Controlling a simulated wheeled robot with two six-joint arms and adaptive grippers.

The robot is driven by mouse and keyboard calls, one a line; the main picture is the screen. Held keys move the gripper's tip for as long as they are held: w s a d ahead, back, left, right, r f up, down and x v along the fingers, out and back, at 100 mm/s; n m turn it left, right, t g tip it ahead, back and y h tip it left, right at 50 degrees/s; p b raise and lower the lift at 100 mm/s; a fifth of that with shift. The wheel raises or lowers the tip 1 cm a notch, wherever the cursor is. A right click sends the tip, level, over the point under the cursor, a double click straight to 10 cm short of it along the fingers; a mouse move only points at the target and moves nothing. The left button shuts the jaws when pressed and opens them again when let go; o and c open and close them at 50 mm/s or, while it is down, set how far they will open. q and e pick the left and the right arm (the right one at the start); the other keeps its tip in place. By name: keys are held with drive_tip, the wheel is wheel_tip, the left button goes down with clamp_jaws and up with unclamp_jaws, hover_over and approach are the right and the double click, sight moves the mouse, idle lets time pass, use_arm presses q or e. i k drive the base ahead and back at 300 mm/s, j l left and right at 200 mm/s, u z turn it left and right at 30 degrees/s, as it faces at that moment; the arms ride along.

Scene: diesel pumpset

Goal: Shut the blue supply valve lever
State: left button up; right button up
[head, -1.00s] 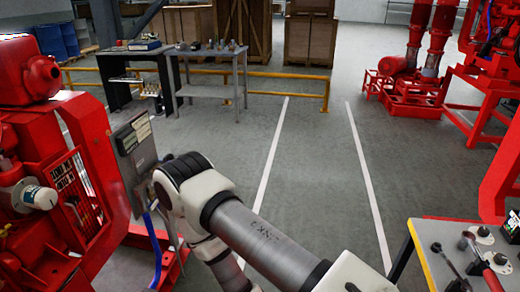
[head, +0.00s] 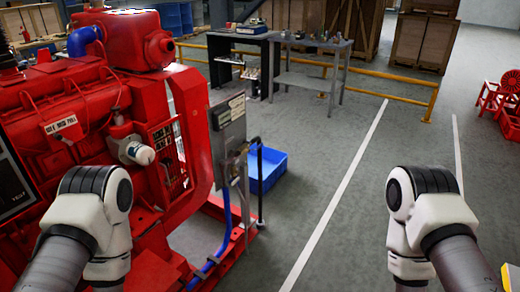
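The red diesel pumpset (head: 75,110) fills the left of the head view. A grey panel (head: 229,135) stands at its end. A small pipe and valve assembly (head: 242,165) is beside the panel, with a blue hose (head: 227,222) running down from it. I cannot make out a separate blue lever or its position at this size. My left arm is in front of the engine at bottom left and my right arm is at bottom right. Neither gripper shows in the view.
A blue crate (head: 268,172) sits on the floor behind the panel. A black bench (head: 236,62) and a grey table (head: 310,62) stand at the back by a yellow rail (head: 385,97). The floor right of the panel, with white lines, is clear.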

sight(258, 147)
drive_tip(key=i+l, duration=0.5)
drive_tip(key=i+l+u, duration=0.15)
drive_tip(key=i+l, duration=0.35)
drive_tip(key=l, duration=0.15)
drive_tip(key=i+l, duration=0.45)
drive_tip(key=l, duration=0.15)
drive_tip(key=u, duration=0.05)
